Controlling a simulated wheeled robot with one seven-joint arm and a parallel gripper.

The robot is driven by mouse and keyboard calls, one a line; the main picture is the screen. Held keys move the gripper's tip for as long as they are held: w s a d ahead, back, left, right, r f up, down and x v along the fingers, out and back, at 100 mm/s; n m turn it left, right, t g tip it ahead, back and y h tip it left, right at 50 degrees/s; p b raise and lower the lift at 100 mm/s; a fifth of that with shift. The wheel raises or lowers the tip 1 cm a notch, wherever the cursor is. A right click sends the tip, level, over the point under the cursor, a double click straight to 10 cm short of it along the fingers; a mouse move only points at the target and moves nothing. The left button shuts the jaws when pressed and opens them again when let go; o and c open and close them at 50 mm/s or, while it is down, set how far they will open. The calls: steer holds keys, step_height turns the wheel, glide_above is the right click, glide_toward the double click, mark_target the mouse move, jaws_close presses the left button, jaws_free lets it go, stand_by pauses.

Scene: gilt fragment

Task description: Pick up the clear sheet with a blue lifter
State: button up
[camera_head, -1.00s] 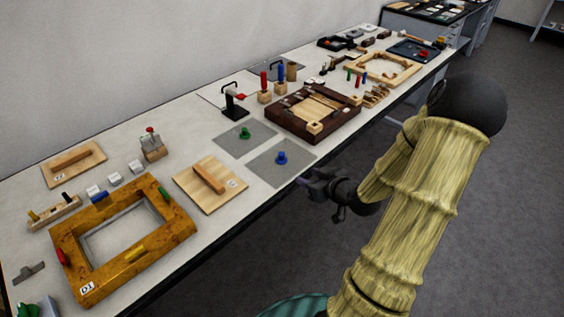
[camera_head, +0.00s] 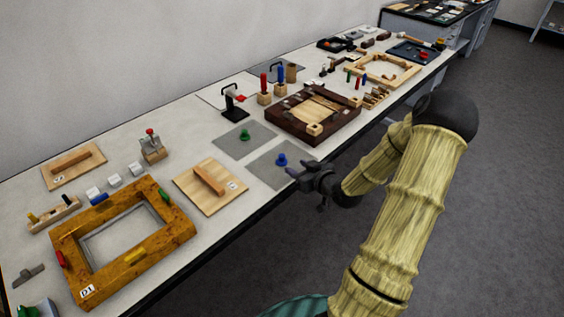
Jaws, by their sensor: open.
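The clear sheet (camera_head: 265,170) looks like a thin grey see-through square lying flat near the table's front edge, with a blue lifter knob (camera_head: 281,160) standing on it. A similar sheet with a green knob (camera_head: 245,135) lies just behind it to the left. My gripper (camera_head: 291,174) is open and empty at the table's front edge, close to the right side of the blue-knobbed sheet. Its fingers point left, a little short of the blue knob in the picture. The gripper hides part of the sheet's right corner.
A dark brown wooden frame (camera_head: 345,134) stands behind my gripper. A wooden board with a bar handle (camera_head: 228,198) lies left of the sheet. A gold-brown frame (camera_head: 75,275) is at the front left. A black stand (camera_head: 234,108) is farther back.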

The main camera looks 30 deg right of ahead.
mark_target(282, 155)
steer(key=x, duration=0.4)
steer(key=shift+w+a+f, duration=0.1)
steer(key=shift+w, duration=0.15)
steer(key=shift+w, duration=0.1)
steer(key=shift+w+p, duration=0.3)
steer(key=x, duration=0.3)
steer(key=p+x, duration=0.1)
steer(key=x, duration=0.1)
steer(key=shift+w+r, duration=0.1)
steer(key=shift+r, duration=0.2)
steer(key=shift+s+d, duration=0.25)
steer(key=shift+w+a, duration=0.1)
steer(key=shift+a, duration=0.35)
steer(key=shift+d, duration=0.25)
jaws_close()
